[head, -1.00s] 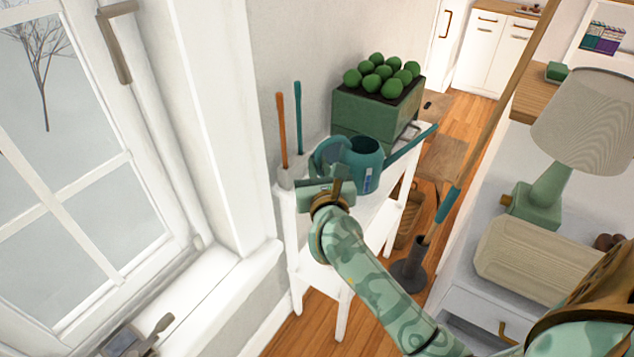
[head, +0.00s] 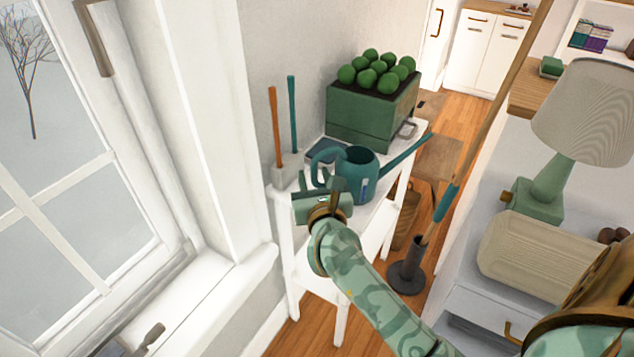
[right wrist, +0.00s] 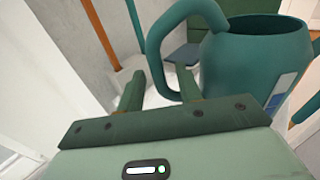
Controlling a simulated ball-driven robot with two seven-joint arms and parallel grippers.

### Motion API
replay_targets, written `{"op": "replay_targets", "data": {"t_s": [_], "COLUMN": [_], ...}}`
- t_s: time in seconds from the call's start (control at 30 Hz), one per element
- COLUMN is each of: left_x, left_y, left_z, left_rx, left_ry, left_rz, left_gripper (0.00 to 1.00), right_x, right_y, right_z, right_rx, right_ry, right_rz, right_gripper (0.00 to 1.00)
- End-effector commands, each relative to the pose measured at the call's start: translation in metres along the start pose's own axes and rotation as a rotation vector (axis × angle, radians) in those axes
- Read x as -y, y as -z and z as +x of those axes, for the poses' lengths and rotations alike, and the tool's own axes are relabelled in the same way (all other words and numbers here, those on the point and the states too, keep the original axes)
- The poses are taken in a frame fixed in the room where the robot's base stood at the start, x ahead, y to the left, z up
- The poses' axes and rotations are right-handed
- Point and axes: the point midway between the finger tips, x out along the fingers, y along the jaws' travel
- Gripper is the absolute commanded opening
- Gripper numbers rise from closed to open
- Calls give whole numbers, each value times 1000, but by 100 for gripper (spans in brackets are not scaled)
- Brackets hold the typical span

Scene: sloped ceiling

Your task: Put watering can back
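The teal watering can (head: 361,189) stands upright on the white stand (head: 376,216), its handle to the left and its long spout to the right. In the right wrist view the can (right wrist: 252,62) fills the upper right, its curved handle (right wrist: 160,42) just beyond my fingers. My right gripper (head: 325,196) is in front of the can, near the handle's lower end. Its fingers (right wrist: 160,90) are apart with nothing held between them. The right finger overlaps the handle in the picture; I cannot tell whether they touch. My left gripper is out of view.
A green planter (head: 366,128) with round plants stands behind the can. Two upright tools rise from a pale holder (head: 287,174) at the left. A window (head: 75,200) borders the left. A lamp (head: 585,115) stands on the right-hand cabinet; a long pole (head: 485,125) leans before it.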

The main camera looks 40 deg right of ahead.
Motion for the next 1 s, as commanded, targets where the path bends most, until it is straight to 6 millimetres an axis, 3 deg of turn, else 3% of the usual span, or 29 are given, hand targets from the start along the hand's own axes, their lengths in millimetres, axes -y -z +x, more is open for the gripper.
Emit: {"op": "replay_targets", "data": {"t_s": [0.17, 0.33, 0.53, 0.7, 1.0], "left_x": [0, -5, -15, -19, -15], "left_y": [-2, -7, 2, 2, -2], "left_z": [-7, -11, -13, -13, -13], "left_rx": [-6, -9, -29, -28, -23], "left_ry": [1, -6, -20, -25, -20], "left_rz": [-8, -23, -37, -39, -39], "left_gripper": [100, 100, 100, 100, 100], "right_x": [0, 0, 0, 0, 0], "right_y": [-3, -3, -2, -2, -1], "right_z": [-26, -68, -106, -119, -120], "right_rx": [-1, -1, -1, 1, 1], "right_ry": [-2, -1, 0, 0, 0], "right_rz": [1, 1, 0, 1, 1], "right_gripper": [35, 35, 35, 35, 35]}}
